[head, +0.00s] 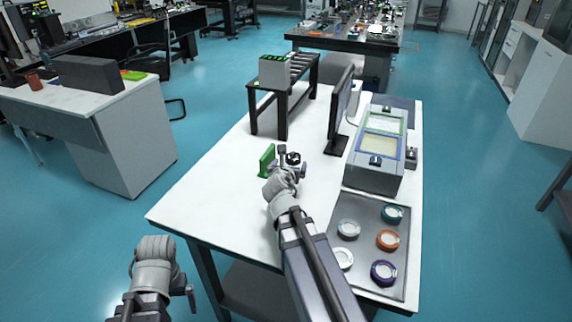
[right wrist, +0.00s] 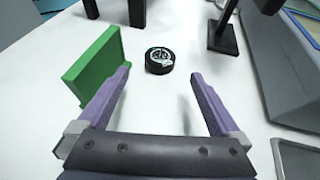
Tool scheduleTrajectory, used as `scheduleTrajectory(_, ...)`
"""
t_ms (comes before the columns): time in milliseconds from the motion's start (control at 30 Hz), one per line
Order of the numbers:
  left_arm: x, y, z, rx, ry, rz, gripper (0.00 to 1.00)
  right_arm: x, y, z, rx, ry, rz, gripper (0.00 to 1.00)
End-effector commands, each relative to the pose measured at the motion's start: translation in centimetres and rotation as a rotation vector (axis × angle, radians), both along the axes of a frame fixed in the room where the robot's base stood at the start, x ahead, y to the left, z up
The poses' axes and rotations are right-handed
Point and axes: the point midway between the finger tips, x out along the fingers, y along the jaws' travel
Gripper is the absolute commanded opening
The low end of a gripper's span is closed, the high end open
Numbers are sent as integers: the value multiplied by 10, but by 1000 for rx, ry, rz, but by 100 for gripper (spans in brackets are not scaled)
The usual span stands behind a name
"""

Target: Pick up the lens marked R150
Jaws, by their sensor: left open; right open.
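A black round piece (right wrist: 159,60) with a white marking on top lies on the white table, ahead of my right gripper (right wrist: 155,92). The marking is too small to read, so I cannot tell if it says R150. In the head view the black piece (head: 293,158) shows between the fingers of my right gripper (head: 292,167). That gripper is open and empty, its fingers apart on either side of the line to the piece and not touching it. My left gripper (head: 160,270) is off the table's left front side, only partly seen, with nothing visible in it.
A green upright block (right wrist: 92,62) stands close to the left finger. A tray (head: 372,232) with several coloured rings lies at right front. A grey box device (head: 376,180), a monitor (head: 341,110) and a black-legged rack (head: 284,95) stand behind. The table's left part is clear.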

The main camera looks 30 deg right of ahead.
Motion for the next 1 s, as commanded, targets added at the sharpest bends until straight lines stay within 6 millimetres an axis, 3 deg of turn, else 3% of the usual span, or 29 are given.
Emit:
scheduleTrajectory(567,0,0,-13,0,0,0,96,24,-18,-13,0,0,-1,100)
scheduleTrajectory(833,0,0,-29,0,0,0,96,53,-39,-29,0,0,-1,100)
scheduleTrajectory(1000,0,0,-31,0,0,0,96,58,-44,-31,1,-1,0,100)
